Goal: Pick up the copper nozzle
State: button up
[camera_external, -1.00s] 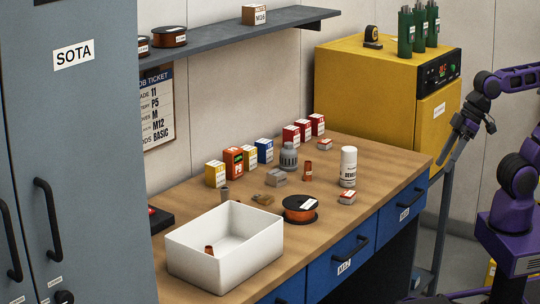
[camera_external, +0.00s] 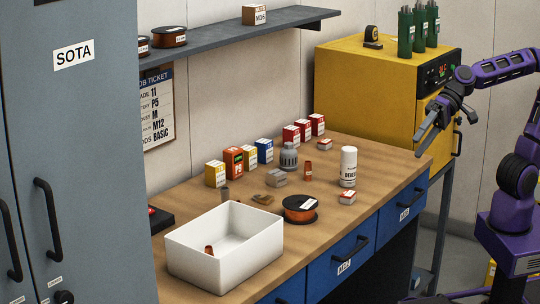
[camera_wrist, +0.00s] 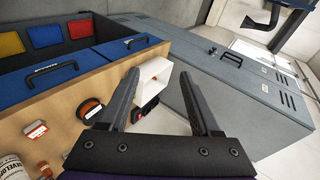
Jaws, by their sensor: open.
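A small copper-coloured nozzle (camera_external: 308,171) stands upright on the wooden bench, between the grey ribbed part and the white spray can. Another copper-coloured piece (camera_external: 209,250) is inside the white bin (camera_external: 238,268), partly hidden by its wall. My gripper (camera_external: 424,134) is open and empty, in the air at the bench's right end, in front of the yellow oven and well apart from both pieces. In the wrist view my gripper's fingers (camera_wrist: 162,78) are spread with nothing held; the white bin (camera_wrist: 155,69) shows beyond them.
A wire spool (camera_external: 300,208), a white spray can (camera_external: 348,167), a grey ribbed part (camera_external: 289,157) and several small boxes (camera_external: 265,151) crowd the bench. The yellow oven (camera_external: 365,90) stands behind its right end. A shelf (camera_external: 225,38) overhangs the back. The bench's right front is clear.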

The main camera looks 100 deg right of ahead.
jog(key=w+d+m+t+h, duration=0.4)
jog(key=w+d+m, duration=0.9)
jog(key=m, duration=0.6)
jog(key=s+d+f+m+g+h, duration=0.3)
jog(key=d+f+m+g+h, duration=0.3)
jog(key=d+f+m, duration=0.8)
jog(key=w+r+n+t+p, duration=0.1)
jog(key=w+r+n+t, duration=0.1)
jog(key=w+r+n, duration=0.5)
jog(key=w+r+n+t, duration=0.2)
jog(key=r+n, duration=0.4)
jog(key=r, duration=0.2)
jog(key=n+g+p, duration=0.3)
jog(key=n+g, duration=0.5)
jog(key=n, duration=1.3)
send_near(309, 162)
jog(key=shift+y, duration=0.4)
jog(key=x, duration=0.2)
jog(key=d+x, duration=0.1)
jog(key=x, duration=0.2)
jog(key=shift+x, duration=2.9)
jog(key=shift+a, duration=0.1)
grip_shut()
